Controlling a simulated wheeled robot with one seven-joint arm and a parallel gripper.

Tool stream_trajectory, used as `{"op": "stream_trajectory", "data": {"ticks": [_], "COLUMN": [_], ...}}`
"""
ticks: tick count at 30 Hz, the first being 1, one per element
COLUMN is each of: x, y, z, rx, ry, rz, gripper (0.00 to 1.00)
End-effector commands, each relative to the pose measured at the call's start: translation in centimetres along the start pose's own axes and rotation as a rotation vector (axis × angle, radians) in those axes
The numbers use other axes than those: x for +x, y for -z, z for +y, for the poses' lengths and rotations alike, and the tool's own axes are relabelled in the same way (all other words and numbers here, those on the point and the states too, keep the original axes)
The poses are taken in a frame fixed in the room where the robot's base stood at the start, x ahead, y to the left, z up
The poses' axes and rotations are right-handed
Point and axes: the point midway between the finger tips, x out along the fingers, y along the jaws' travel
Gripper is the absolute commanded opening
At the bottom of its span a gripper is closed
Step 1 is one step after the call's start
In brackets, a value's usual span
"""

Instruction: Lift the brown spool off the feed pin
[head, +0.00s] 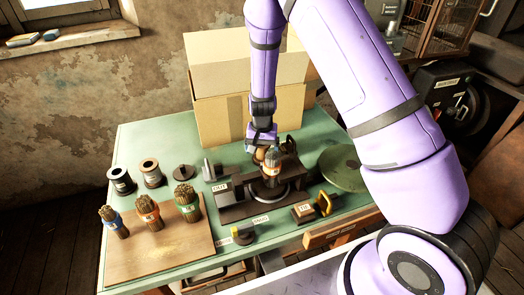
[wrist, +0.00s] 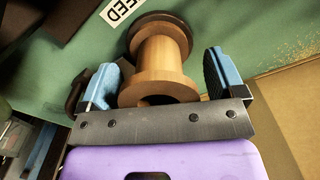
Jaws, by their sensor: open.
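The brown spool (wrist: 158,62) is a tan wooden reel with a darker far flange and a bore in its near flange. In the wrist view it sits between the two blue finger pads of my gripper (wrist: 165,78). The jaws are open, with a clear gap on the right side and a smaller one on the left. In the head view only a small tan part of the spool (head: 260,154) shows just below my gripper (head: 262,141), behind the press (head: 232,212). The feed pin is hidden by the spool. A label ending in "EED" (wrist: 120,10) lies beside it.
A tied bundle (head: 271,166) stands upright on the press, close in front of my gripper. A cardboard box (head: 215,118) is behind it. Two other spools (head: 121,182) and a board with bundles (head: 160,250) are left. A green disc (head: 342,170) is right.

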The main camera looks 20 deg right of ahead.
Motion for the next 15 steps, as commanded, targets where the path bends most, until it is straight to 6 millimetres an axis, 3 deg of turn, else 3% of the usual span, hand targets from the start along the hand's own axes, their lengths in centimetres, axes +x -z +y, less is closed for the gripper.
{"op": "stream_trajectory", "data": {"ticks": [4, 11, 15], "x": [-0.04, -0.05, -0.06], "y": [0.01, 0.0, 0.0], "z": [-0.02, -0.02, -0.02], "rx": [0.0, -0.001, -0.001], "ry": [0.0, 0.0, 0.0], "rz": [0.0, 0.0, 0.0], "gripper": [0.89, 0.38, 0.35]}}
